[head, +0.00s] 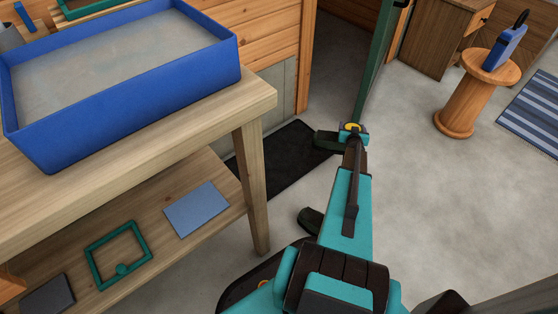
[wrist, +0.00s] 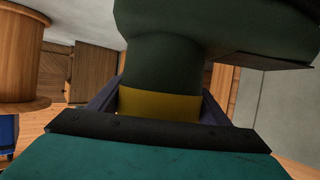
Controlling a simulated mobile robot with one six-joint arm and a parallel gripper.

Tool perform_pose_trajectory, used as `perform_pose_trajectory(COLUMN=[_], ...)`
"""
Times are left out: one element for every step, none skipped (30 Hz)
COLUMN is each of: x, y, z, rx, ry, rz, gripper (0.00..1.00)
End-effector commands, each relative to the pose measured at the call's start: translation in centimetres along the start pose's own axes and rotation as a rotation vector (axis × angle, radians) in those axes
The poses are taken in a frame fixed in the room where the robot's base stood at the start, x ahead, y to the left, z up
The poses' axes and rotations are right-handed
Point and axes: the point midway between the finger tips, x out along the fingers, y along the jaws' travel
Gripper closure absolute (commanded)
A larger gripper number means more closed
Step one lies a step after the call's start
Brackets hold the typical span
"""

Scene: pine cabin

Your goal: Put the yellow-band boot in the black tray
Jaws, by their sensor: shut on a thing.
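The yellow-band boot is dark green; its foot (head: 327,141) points left in the head view, and its yellow band shows at my gripper (head: 353,130). My gripper is shut on it around the band. In the wrist view the boot (wrist: 165,60) fills the upper middle, with the band (wrist: 158,104) between the jaws. The black tray (head: 272,165) lies flat on the floor beside the doorway. In the head view the boot's toe overlaps the tray's right edge; I cannot tell its height above it.
Another dark boot (head: 310,219) is on the floor left of my arm, partly hidden by it. A wooden bench (head: 258,97) with a blue bin (head: 120,105) stands left. A round stool (head: 464,105) stands right; floor between is clear.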

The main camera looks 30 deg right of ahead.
Motion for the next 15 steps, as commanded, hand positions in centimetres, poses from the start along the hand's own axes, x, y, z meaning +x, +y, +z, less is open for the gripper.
perform_pose_trajectory(x=[-0.1, -0.2, -0.2, -0.2, -0.2, -0.3, -0.3, -0.3, -0.3, -0.3, -0.4, -0.4, -0.4, -0.4, -0.5], y=[-0.9, -1.4, -1.8, -2.0, -2.3, -2.7, -2.8, -3.0, -3.3, -3.4, -3.5, -3.8, -3.9, -4.0, -4.2], z=[-0.6, -0.7, -0.9, -1.1, -1.2, -1.3, -1.4, -1.5, -1.6, -1.6, -1.7, -1.8, -1.9, -1.9, -2.0], rx=[0.002, 0.002, 0.003, 0.004, 0.006, 0.006, 0.008, 0.008, 0.009, 0.009, 0.010, 0.011, 0.012, 0.013, 0.014], ry=[0.002, 0.002, 0.001, 0.002, 0.002, 0.001, 0.001, 0.001, 0.001, 0.001, 0.001, 0.001, 0.001, 0.002, 0.001], rz=[0.000, 0.001, 0.005, 0.006, 0.008, 0.011, 0.013, 0.015, 0.017, 0.020, 0.021, 0.023, 0.025, 0.027, 0.029], gripper=[0.83, 0.83, 0.83, 0.83, 0.83, 0.83, 0.83, 0.83, 0.83, 0.83, 0.83, 0.83, 0.83, 0.83, 0.83])
